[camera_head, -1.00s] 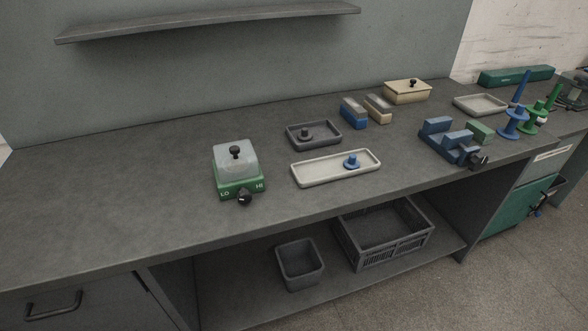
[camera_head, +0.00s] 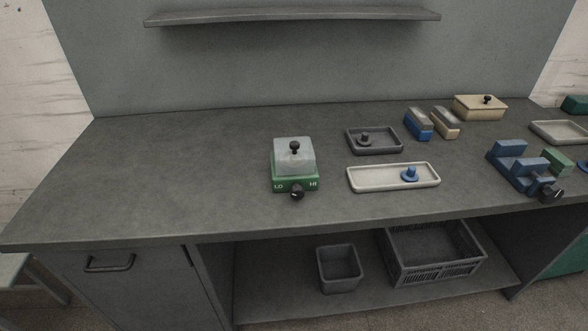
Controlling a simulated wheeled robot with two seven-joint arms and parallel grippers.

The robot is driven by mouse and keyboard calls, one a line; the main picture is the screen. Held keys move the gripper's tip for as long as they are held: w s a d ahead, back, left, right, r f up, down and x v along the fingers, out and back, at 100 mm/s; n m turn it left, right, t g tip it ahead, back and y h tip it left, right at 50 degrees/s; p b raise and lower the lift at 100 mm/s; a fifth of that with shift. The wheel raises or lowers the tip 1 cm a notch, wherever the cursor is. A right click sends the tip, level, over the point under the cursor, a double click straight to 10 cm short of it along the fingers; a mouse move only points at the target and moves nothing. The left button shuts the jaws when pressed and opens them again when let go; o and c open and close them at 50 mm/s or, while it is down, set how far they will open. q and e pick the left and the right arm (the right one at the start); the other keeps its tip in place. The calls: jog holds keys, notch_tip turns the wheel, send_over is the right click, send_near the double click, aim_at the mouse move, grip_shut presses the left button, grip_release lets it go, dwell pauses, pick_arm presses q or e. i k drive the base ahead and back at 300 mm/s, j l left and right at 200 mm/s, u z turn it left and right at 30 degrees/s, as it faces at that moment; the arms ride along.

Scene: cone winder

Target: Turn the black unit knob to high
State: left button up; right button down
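A small unit (camera_head: 295,183) with a green base and a pale translucent cover stands on the grey bench. Its front carries the marks LO at left and HI at right. A black knob (camera_head: 297,193) sits on the front face between and below these marks; its pointer is too small to read. A second black knob (camera_head: 295,147) tops the pale cover. Another black knob (camera_head: 551,193) is on the front of a blue stepped fixture (camera_head: 518,168) at the right. Neither of my grippers is in view.
A cream tray (camera_head: 366,184) with a blue spool-like part (camera_head: 409,174) lies right of the unit. A dark tray (camera_head: 393,149) lies behind it. The bench (camera_head: 170,170) left of the unit is clear. A shelf (camera_head: 290,18) hangs above; a bin and crate (camera_head: 437,272) stand below.

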aim_at(296, 192)
jog(key=i+l+u, duration=0.15)
jog(key=l+u, duration=0.15)
jog(key=u, duration=0.15)
jog(key=i+l+u, duration=0.1)
jog(key=l+u, duration=0.65)
jog(key=u, duration=0.15)
